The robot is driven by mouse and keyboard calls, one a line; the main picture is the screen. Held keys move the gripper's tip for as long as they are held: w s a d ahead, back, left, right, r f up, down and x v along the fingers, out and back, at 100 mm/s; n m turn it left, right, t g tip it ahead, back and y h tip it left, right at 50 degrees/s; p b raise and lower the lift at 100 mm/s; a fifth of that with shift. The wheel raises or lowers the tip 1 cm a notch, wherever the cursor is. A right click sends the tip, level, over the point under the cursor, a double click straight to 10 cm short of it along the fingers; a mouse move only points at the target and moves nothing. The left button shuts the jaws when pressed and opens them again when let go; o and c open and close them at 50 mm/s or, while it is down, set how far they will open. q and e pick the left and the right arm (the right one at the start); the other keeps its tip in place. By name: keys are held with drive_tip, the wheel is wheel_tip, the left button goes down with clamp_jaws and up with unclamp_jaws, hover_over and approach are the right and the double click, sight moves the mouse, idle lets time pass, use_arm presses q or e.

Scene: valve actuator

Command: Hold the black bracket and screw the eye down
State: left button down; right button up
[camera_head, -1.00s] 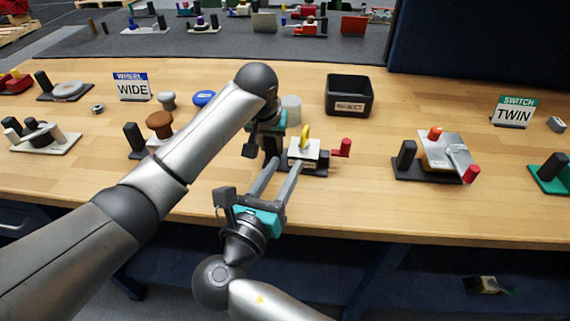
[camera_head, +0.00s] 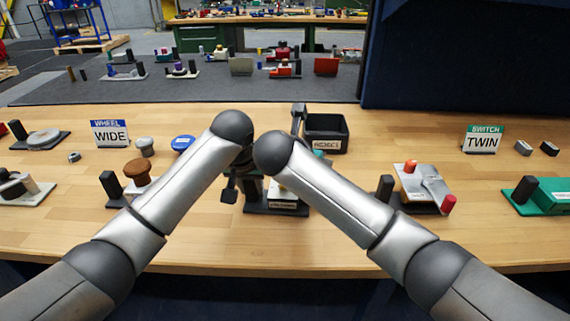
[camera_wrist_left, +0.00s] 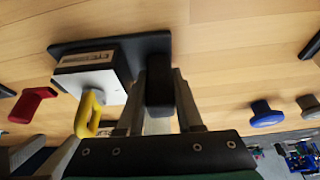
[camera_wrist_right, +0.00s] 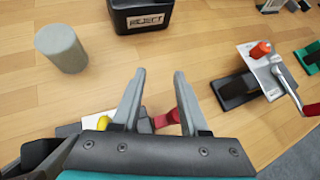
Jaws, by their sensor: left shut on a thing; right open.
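The black bracket (camera_wrist_left: 159,85) stands upright on the dark base (camera_wrist_left: 68,47) of the fixture. My left gripper (camera_wrist_left: 160,80) is shut on it. The yellow eye (camera_wrist_left: 88,112) stands on the white-topped block (camera_wrist_left: 95,78) beside the bracket; the right wrist view shows it too (camera_wrist_right: 103,123), at the foot of the left finger. My right gripper (camera_wrist_right: 158,75) is open and empty above the fixture. A red handle (camera_wrist_right: 172,117) shows low between its fingers. In the head view my arms hide the eye, and the fixture's base (camera_head: 275,208) shows below them.
A black REJECT bin (camera_head: 327,133) stands behind the fixture. A grey cylinder (camera_wrist_right: 61,47) stands near it. The TWIN switch fixture (camera_head: 425,187) is to the right, and a brown knob fixture (camera_head: 137,172) to the left. Bare wood lies along the front edge.

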drive_tip(key=s+a+r+n+g+y, duration=0.1)
drive_tip(key=s+a+r+g+y, duration=0.2)
drive_tip(key=r, duration=0.4)
drive_tip(key=s+a+r+g+y, duration=0.2)
drive_tip(key=r+g+y, duration=0.2)
drive_tip(key=r+g, duration=0.25)
drive_tip(key=shift+t, duration=0.35)
drive_tip(key=f, duration=0.3)
drive_tip(key=a+f, duration=0.1)
drive_tip(key=f, duration=0.7)
drive_tip(key=shift+w+a+f, duration=0.1)
drive_tip(key=shift+w+a, duration=0.1)
drive_tip(key=shift+a, duration=0.2)
clamp_jaws()
